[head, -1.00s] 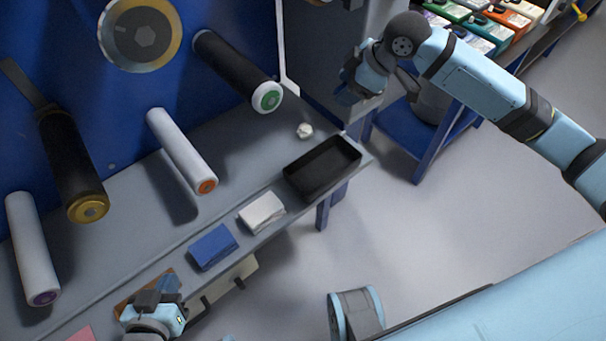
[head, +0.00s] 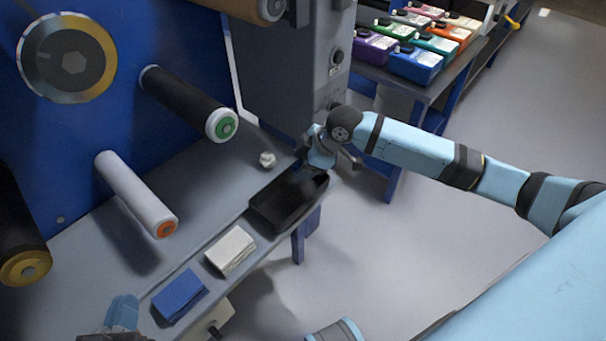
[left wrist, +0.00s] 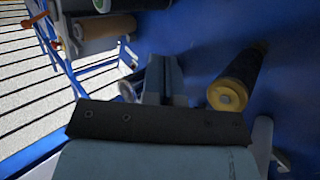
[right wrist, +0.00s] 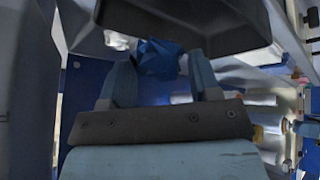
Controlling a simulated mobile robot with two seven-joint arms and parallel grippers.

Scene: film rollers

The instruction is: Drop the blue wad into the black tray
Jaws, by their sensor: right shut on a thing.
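The black tray (head: 264,217) sits at the right end of the grey bench in the head view. Its dark body (right wrist: 215,22) fills the top of the right wrist view. My right gripper (head: 320,165) is at the tray's far right end. In the right wrist view its fingers (right wrist: 160,65) are shut on the crumpled blue wad (right wrist: 155,58), close to the tray. I cannot make out the wad in the head view. My left gripper (head: 122,315) is at the lower left, beyond the blue cloth. In the left wrist view its fingers (left wrist: 163,80) are together and empty.
A white wad (head: 267,159) lies behind the tray. A folded white cloth (head: 230,250) and a folded blue cloth (head: 180,297) lie along the bench's front edge. Rollers (head: 190,100) stick out from the blue panel. A grey cabinet (head: 290,80) stands behind the tray.

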